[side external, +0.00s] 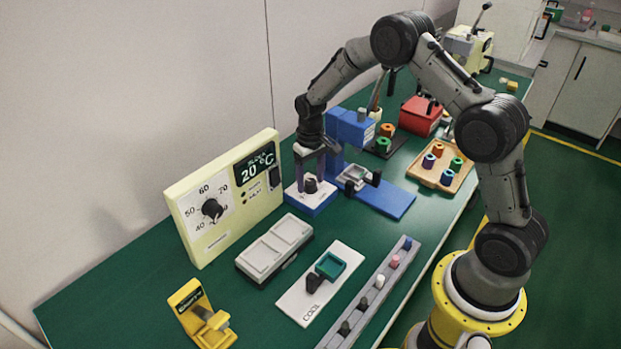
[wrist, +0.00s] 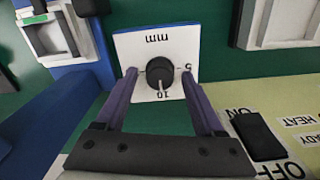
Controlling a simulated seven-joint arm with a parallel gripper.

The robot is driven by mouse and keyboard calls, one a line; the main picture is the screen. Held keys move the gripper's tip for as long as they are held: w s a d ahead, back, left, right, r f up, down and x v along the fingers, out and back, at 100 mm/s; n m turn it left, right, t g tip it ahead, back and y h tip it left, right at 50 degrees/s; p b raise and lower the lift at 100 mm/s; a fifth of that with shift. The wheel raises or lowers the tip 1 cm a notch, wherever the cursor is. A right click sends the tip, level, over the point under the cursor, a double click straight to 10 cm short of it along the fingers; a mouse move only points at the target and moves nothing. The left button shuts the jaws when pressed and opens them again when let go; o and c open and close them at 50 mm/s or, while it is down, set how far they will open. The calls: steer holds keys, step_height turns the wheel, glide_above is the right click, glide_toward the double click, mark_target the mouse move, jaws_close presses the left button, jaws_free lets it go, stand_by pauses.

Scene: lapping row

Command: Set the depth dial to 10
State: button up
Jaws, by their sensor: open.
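The depth dial is a black knob (wrist: 160,73) on a white plate (wrist: 128,46) marked "mm", with 5 and 10 showing upside down in the wrist view. The 10 lies below the knob and the 5 to its right; I cannot clearly tell where the knob points. In the side view the knob (side external: 311,184) sits on a low blue-and-white block beside the blue press. My gripper (wrist: 159,78) is open, with one purple finger on each side of the knob. In the side view my gripper (side external: 310,174) points down over the dial. Contact with the knob cannot be told.
A cream control box (side external: 226,195) with a temperature dial and "20°C" display stands left of the dial. The blue press (side external: 350,128) stands close behind. A grey double-pan unit (side external: 275,248) and a white "COOL" plate (side external: 300,300) lie in front. Green bench shows between them.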

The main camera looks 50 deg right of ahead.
step_height(320, 180, up, 14)
stand_by(0.5)
step_height(320, 180, up, 11)
steer(key=t, duration=0.2)
glide_above(310, 182)
steer(key=s+a, duration=0.3)
steer(key=s+a+r+n+t, duration=0.1)
steer(key=s+a+r+t, duration=0.15)
steer(key=s+r, duration=0.55)
steer(key=s+a+f, duration=0.1)
steer(key=s+f, duration=0.2)
steer(key=s, duration=0.6)
steer(key=s+a+f+n+t, duration=0.1)
steer(key=s+f, duration=0.3)
steer(key=s, duration=0.6)
steer(key=shift+s+a+f, duration=0.15)
steer(key=shift+s, duration=0.15)
